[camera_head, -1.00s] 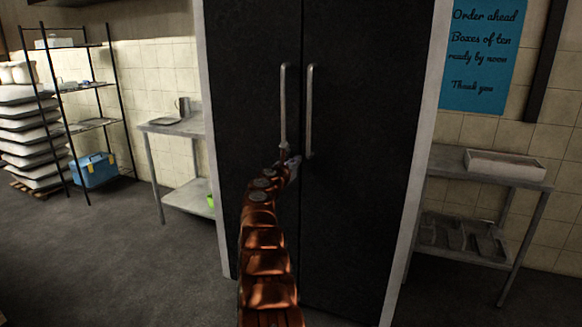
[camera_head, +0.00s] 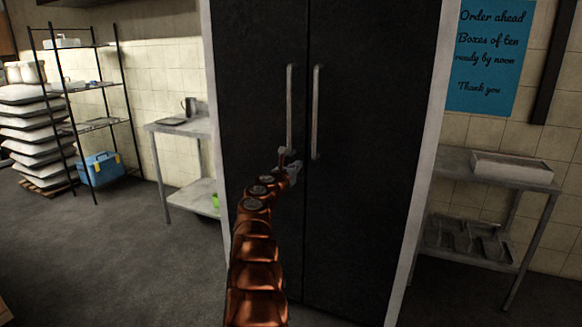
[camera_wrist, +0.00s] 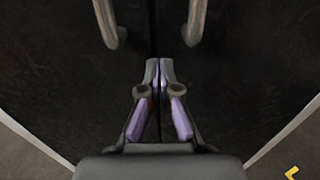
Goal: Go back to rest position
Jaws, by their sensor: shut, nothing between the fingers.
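My gripper (camera_head: 291,166) is in front of a tall dark two-door cabinet, near the lower end of its left door handle (camera_head: 290,105). In the wrist view my gripper (camera_wrist: 160,70) has its two fingers together with nothing between them. The left handle (camera_wrist: 108,22) and the right handle (camera_wrist: 194,20) show ahead of the fingertips, apart from them. Both cabinet doors (camera_head: 360,200) are closed, with a thin seam between them. The right handle also shows in the head view (camera_head: 316,112).
A metal table (camera_head: 180,127) with a mug stands left of the cabinet. Further left are a black rack (camera_head: 98,86), a blue box (camera_head: 100,169) and stacked sacks (camera_head: 35,125). A steel table (camera_head: 500,172) stands at right. Floor (camera_head: 110,245) at front left is clear.

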